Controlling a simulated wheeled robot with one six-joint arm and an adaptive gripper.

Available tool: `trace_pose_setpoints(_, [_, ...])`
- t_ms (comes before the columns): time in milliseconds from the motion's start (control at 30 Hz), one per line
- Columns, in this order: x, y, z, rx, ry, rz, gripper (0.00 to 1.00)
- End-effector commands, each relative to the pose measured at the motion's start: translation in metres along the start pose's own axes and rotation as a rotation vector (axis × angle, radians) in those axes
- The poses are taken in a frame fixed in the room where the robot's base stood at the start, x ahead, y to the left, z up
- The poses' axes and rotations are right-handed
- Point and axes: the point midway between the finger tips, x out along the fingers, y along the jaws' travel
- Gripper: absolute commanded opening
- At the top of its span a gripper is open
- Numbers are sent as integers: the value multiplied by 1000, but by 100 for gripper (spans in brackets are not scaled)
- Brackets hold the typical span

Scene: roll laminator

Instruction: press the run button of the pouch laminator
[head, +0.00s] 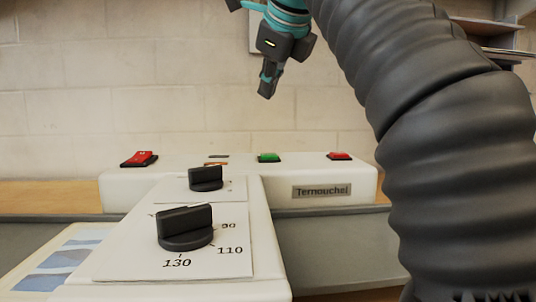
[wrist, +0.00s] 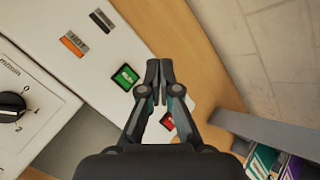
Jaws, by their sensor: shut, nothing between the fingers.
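The pouch laminator (head: 330,176) is a white machine with a raised panel along its back. The green button (head: 268,157), seemingly the run button, sits on that panel; its label is small and tilted in the wrist view (wrist: 125,77). My gripper (head: 267,92) is shut and empty, pointing down above the panel, clearly apart from it in the head view. In the wrist view its fingertips (wrist: 153,66) appear just right of the green button, not covering it. The gap in height is hard to judge there.
A red button (head: 339,156) sits right of the green one and is partly behind a finger in the wrist view (wrist: 167,121). A red switch (head: 139,158) is at the left. Two black knobs (head: 205,178) (head: 185,229) stand in front. Shelved binders (wrist: 262,160) show lower right.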

Motion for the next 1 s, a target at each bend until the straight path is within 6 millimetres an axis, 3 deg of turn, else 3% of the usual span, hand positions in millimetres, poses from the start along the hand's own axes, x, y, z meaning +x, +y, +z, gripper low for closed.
trace_pose_setpoints(367, [17,13,-15,2,3,0,0])
trace_pose_setpoints(733, [51,36,-39,3,2,-2,0])
trace_pose_setpoints(1000, [60,43,-46,3,2,-2,0])
